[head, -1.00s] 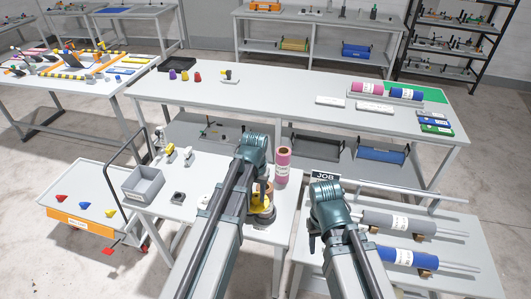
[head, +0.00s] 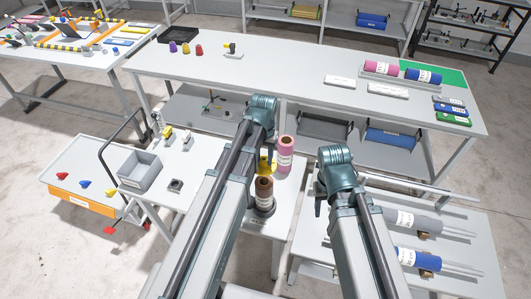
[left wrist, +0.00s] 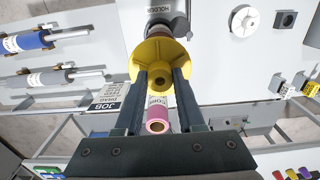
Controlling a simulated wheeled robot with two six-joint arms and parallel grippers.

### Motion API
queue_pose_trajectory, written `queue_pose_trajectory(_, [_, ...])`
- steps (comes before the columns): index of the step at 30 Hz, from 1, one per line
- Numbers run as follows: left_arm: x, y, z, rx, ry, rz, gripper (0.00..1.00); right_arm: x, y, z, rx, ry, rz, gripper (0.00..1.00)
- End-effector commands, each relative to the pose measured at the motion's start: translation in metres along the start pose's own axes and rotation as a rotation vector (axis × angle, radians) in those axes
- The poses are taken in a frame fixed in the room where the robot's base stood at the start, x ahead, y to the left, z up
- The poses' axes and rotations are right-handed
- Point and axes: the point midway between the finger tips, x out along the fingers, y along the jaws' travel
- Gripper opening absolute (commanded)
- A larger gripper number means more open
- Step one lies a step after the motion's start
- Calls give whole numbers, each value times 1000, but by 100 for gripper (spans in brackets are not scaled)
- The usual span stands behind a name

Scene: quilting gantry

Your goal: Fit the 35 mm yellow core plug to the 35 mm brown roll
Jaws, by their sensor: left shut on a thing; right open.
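The yellow core plug (left wrist: 158,62) has a wide ribbed flange and a hollow stub. My left gripper (left wrist: 161,84) is shut on it; the plug also shows in the head view (head: 264,165), partly hidden by my arm. The brown roll (head: 264,190) stands upright in a dark round holder (head: 262,207), nearer to me than the plug. In the left wrist view the holder end lies just past the flange; I cannot tell whether plug and roll touch. My right gripper (head: 321,203) is open and empty above the right-hand stand.
A pink roll (head: 285,154) stands upright close behind the plug. A grey bin (head: 140,170) and small parts stand at left. Grey (head: 395,217) and blue (head: 405,258) rolls lie on the right stand. Loose plugs (head: 187,47) sit on the back table.

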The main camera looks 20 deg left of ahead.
Motion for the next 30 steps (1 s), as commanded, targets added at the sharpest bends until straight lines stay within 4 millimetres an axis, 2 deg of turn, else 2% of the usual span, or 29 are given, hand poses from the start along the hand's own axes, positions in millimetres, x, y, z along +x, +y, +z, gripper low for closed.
queue_pose_trajectory(7, [-1, 0, 0, 0, 0, 0, 0, -1, 0, 0, 0, 0, 0, 50])
queue_pose_trajectory(13, [7, 0, 0, 0, 0, 0, 0, 7, -1, 0, 0, 0, 0, 50])
queue_pose_trajectory(30, [54, 0, 0, 0, 0, 0, 0, 54, -5, -4, -1, 1, 1, 50])
